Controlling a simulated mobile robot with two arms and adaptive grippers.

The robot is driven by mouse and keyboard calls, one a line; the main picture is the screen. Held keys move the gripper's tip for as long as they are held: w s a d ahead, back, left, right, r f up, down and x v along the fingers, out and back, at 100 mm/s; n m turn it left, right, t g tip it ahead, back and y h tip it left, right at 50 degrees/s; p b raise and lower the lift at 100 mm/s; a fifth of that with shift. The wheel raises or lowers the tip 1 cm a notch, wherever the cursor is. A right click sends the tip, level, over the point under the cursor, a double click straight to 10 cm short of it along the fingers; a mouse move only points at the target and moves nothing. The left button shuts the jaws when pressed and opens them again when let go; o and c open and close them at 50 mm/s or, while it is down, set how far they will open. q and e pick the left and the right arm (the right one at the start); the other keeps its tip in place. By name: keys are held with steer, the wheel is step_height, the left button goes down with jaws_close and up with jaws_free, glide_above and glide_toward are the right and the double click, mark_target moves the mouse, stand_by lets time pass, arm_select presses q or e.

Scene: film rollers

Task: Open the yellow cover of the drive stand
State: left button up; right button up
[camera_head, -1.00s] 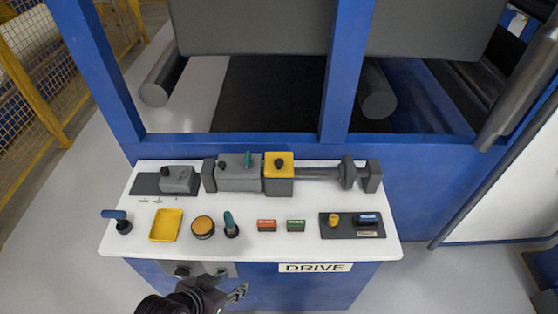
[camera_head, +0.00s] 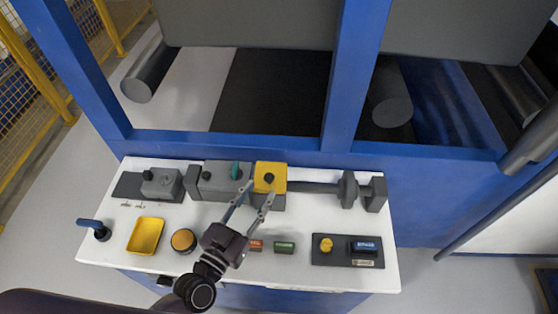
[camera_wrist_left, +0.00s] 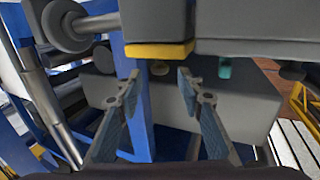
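The yellow cover (camera_head: 271,169) with a dark knob sits shut on a grey block in the back row of the white-topped drive stand (camera_head: 215,270). My left gripper (camera_head: 261,189) is open and empty, its two fingers pointing at the cover's front side. In the left wrist view the yellow cover (camera_wrist_left: 157,50) shows just beyond the open fingertips (camera_wrist_left: 159,74), with its knob between them in the picture. I cannot tell whether a finger touches it. My right gripper is not in view.
A grey unit with a green knob (camera_head: 234,170) stands left of the cover, a shaft (camera_head: 315,187) runs right. A blue frame (camera_head: 240,142) rises behind.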

mark_target(267, 180)
arm_select(q)
steer(key=shift+w+d+r, duration=0.1)
steer(key=shift+w+r, duration=0.25)
steer(key=shift+r, duration=0.1)
steer(key=p+x, duration=0.1)
steer(key=x, duration=0.1)
steer(key=shift+w+d, duration=0.2)
steer(key=shift+w, duration=0.05)
steer(key=shift+f+x, duration=0.2)
steer(key=shift+x, duration=1.05)
steer(key=shift+w, duration=0.2)
steer(key=shift+c, duration=0.7)
jaws_close()
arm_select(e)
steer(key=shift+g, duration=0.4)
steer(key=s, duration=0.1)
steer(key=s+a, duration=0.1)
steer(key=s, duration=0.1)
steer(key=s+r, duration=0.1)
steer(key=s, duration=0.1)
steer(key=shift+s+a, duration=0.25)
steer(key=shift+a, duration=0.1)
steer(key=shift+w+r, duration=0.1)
